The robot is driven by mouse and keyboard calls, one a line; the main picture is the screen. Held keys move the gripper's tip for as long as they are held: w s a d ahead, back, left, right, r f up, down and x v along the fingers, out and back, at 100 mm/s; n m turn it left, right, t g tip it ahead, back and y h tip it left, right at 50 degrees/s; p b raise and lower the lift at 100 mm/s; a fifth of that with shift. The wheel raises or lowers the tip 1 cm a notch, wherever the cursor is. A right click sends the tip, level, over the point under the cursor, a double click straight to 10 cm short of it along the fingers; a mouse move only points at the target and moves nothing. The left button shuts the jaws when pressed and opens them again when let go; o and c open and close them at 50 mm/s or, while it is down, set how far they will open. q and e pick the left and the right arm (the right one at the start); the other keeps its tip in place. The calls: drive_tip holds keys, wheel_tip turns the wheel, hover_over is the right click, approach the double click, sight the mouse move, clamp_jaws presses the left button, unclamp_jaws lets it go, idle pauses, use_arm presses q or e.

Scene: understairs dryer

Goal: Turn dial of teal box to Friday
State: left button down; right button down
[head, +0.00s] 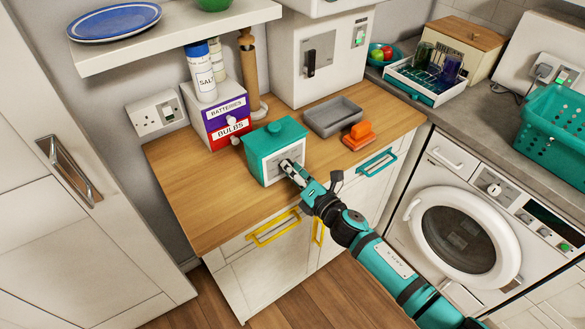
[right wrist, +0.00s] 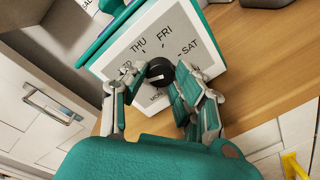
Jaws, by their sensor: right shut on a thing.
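The teal box (head: 275,140) stands on the wooden counter, with a lid and a white front plate (right wrist: 118,50). In the right wrist view, a black dial (right wrist: 160,72) sits in the plate's middle. THU, FRI and SAT are readable around it; MON is partly readable, and another label is mostly covered by a finger. A pale mark on the dial lies towards the picture's left, away from FRI; its exact day is unclear. My right gripper (right wrist: 162,78) has a finger on each side of the dial and is shut on it. In the head view, the right gripper (head: 290,168) covers the dial.
A purple and red box (head: 218,125) with a salt container (head: 200,72) on top stands behind the teal box. A grey tray (head: 333,116) and an orange object (head: 358,136) lie to its right. The counter's left part is clear.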

drive_tip(key=m+p, duration=0.1)
drive_tip(key=m, duration=0.5)
drive_tip(key=m+p, duration=0.1)
drive_tip(key=m, duration=0.4)
drive_tip(key=shift+d+y, duration=0.1)
drive_tip(key=shift+y, duration=0.3)
drive_tip(key=m, duration=0.5)
drive_tip(key=shift+f+m+g, duration=0.15)
drive_tip(key=shift+m+g, duration=0.15)
drive_tip(key=m, duration=0.5)
drive_tip(key=shift+y, duration=0.3)
drive_tip(key=c, duration=1)
unclamp_jaws()
drive_tip(key=v, duration=1.2)
